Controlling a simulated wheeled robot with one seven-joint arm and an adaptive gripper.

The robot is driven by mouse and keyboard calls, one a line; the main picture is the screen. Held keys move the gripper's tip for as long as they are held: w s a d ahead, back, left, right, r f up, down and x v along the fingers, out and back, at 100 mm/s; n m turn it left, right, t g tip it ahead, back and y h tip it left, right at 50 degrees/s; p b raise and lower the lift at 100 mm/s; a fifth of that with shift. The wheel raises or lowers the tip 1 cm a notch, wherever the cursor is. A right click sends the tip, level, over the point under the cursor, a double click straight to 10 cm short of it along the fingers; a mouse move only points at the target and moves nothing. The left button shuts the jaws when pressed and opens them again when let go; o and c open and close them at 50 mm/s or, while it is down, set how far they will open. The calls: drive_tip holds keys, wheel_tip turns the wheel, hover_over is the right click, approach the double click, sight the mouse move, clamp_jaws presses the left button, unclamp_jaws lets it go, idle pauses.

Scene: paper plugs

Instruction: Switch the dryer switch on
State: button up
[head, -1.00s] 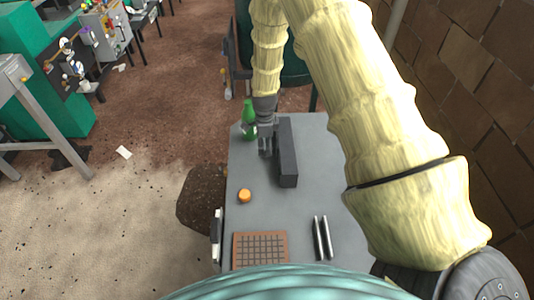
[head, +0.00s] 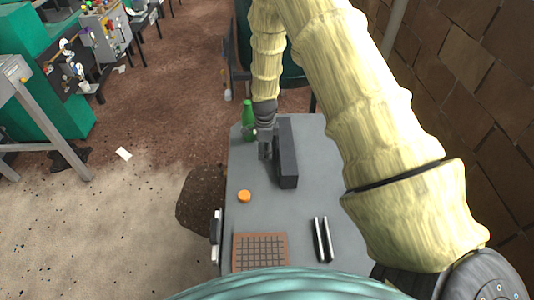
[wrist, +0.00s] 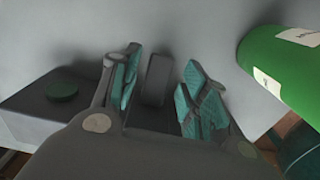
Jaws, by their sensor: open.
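A dark grey housing (wrist: 35,105) with a round green button (wrist: 62,91) lies left of the fingers. No label marks the dryer switch, so I cannot tell which part it is.
A green bottle (head: 248,117) stands close left of my gripper; it also shows in the wrist view (wrist: 285,65). An orange round object (head: 244,196), a brown grid tray (head: 259,236) and two metal bars (head: 323,240) lie nearer on the grey table (head: 290,212). A brick wall is at right.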

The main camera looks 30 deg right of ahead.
drive_tip(key=shift+f+b, duration=0.35)
drive_tip(key=shift+f, duration=0.6)
drive_tip(key=c, duration=0.7)
drive_tip(key=shift+o, duration=0.2)
